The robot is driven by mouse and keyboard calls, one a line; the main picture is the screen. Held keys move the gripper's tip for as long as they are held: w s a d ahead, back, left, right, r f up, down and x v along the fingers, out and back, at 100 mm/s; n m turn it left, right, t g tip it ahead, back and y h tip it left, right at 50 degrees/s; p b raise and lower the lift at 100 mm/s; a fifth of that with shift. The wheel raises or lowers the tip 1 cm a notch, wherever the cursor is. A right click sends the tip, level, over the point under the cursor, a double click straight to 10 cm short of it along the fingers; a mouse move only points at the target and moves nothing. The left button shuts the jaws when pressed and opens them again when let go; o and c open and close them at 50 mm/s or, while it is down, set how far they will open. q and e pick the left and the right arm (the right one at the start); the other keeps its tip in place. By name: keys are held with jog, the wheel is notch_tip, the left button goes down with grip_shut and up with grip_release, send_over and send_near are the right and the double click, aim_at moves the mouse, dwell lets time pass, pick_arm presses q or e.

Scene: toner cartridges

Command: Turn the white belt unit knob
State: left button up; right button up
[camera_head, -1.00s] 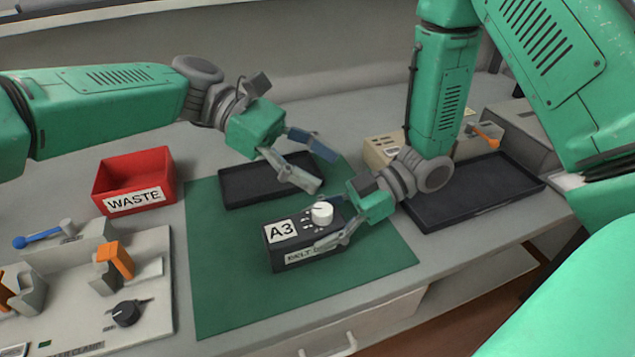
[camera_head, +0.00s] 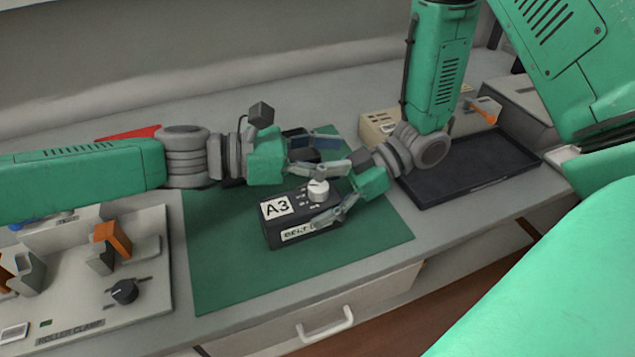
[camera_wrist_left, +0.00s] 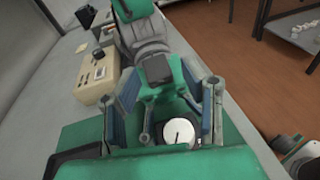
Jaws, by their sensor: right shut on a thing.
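The black belt unit box (camera_head: 285,235), labelled A3, lies on the green mat. Its white knob (camera_head: 318,188) stands on top at the right. My left gripper (camera_head: 340,156) is open, just behind and above the knob. In the left wrist view the white knob (camera_wrist_left: 180,133), with a dark pointer line, shows between the two spread fingers of my left gripper (camera_wrist_left: 180,115), with no clear contact. My right gripper (camera_head: 333,208) is shut on the right end of the belt unit. Its far finger is partly hidden behind the box and knob.
A black tray (camera_head: 470,180) and a beige box (camera_head: 380,125) lie at the right. The roller clamp panel (camera_head: 140,305) stands at the left. The red waste bin (camera_head: 130,134) is mostly hidden behind my left arm. The front of the green mat (camera_head: 230,285) is clear.

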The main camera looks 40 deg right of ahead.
aim_at(314, 189)
pick_arm(q)
jog(key=n+t, duration=0.1)
jog(key=a+n+t, duration=0.1)
jog(key=t+h, duration=0.1)
jog(key=shift+s+a+f+n, duration=0.2)
jog(key=shift+a+n, duration=0.05)
jog(key=shift+n, duration=0.15)
jog(key=s+a+n+t+y, duration=0.25)
jog(key=a+n+t, duration=0.35)
jog(key=a, duration=0.6)
jog(key=shift+m+t, duration=0.3)
jog(key=shift+t, duration=0.2)
jog(key=x, duration=0.8)
jog(key=f+x, duration=0.1)
jog(key=x, duration=0.3)
jog(key=shift+w, duration=0.2)
grip_shut()
